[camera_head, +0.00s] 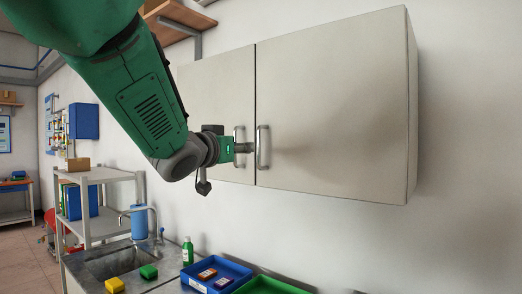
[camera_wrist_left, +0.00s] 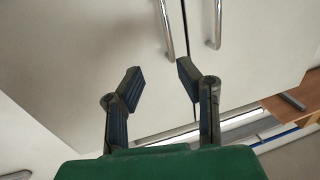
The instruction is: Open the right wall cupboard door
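The pale wall cupboard has two shut doors. The right door (camera_head: 335,110) has an upright metal bar handle (camera_head: 263,147) near the seam. The left door (camera_head: 215,95) has a matching handle (camera_head: 238,135). My left gripper (camera_head: 249,148) is level with the handles, close to the right one. In the left wrist view, my left gripper (camera_wrist_left: 158,70) is open with nothing between its fingers. The right door's handle (camera_wrist_left: 165,28) shows just beyond the fingertips, and the left door's handle (camera_wrist_left: 214,25) is to its right. Contact cannot be told. My right gripper is in neither view.
Below the cupboard is a counter with a sink (camera_head: 120,262), a green bottle (camera_head: 187,252), yellow and green sponges, a blue tray (camera_head: 235,270) and a green tray (camera_head: 268,287). A wooden shelf (camera_head: 175,22) is left of the cupboard. The wall right of it is clear.

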